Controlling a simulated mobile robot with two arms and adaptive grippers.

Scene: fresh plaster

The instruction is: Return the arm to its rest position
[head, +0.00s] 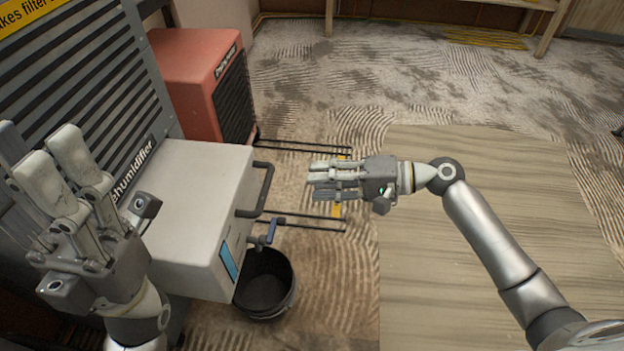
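My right arm comes in from the lower right, stretched over the floor. Its gripper (325,180) points left, with its light fingers extended and a narrow gap to the darker finger below. It is open and nothing shows between the fingers. It is to the right of the white box's black handle (263,190), apart from it in the picture. My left gripper (45,160) is at the lower left, its fingers up and spread in front of the dark louvred panel. It is open and holds nothing visible.
The white box (190,180) sits against the louvred dehumidifier (95,75). A black bucket (285,303) stands below a blue-handled fitting (272,230). A red unit (195,60) stands behind. A wooden board (450,290) lies beneath my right arm. Rippled floor (400,75) beyond is largely clear.

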